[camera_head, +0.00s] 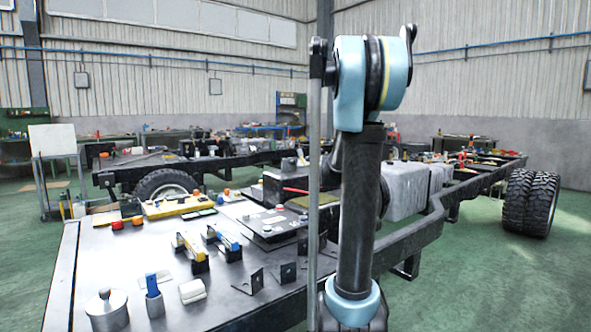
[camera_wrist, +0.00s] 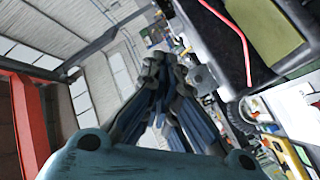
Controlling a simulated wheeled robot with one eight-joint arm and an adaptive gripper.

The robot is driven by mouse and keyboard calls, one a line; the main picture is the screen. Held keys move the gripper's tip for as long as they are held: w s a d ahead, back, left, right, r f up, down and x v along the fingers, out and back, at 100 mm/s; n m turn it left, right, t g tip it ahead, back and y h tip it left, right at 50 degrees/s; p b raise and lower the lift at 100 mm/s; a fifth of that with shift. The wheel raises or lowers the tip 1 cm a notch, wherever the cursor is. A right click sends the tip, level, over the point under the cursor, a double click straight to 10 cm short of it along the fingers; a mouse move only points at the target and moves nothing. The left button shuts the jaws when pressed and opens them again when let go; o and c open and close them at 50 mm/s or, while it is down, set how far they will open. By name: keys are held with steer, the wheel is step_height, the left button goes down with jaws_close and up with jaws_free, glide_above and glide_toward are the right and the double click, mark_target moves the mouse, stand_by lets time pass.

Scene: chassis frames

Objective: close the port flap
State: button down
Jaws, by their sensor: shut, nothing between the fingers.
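My gripper (camera_wrist: 168,75) is in the middle of the wrist view, its dark fingers drawn together and empty. In the head view my arm stands upright in the middle, and I cannot make out my gripper there. I cannot surely pick out the port flap in either view. A dark box with a red rod (camera_wrist: 240,40) and an olive panel (camera_wrist: 262,30) is at the upper right of the wrist view, beyond and apart from my fingers.
The metal bench (camera_head: 110,255) carries a lidded can (camera_head: 107,311), a blue-topped block (camera_head: 154,296), yellow and blue clamps (camera_head: 190,252) and small black brackets (camera_head: 249,281). A chassis frame with large tyres (camera_head: 530,203) runs to the right. Green floor (camera_head: 490,285) is clear at the lower right.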

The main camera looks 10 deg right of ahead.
steer(key=w+r+n+t+y, duration=0.2)
steer(key=w+n, duration=0.1)
steer(key=w, duration=0.5)
steer(key=n+y, duration=1.2)
steer(key=n, duration=0.2)
glide_toward(292, 163)
steer(key=shift+g, duration=0.4)
steer(key=x, duration=0.7)
steer(key=shift+d+r, duration=0.2)
steer(key=shift+r, duration=0.05)
steer(key=shift+d, duration=0.1)
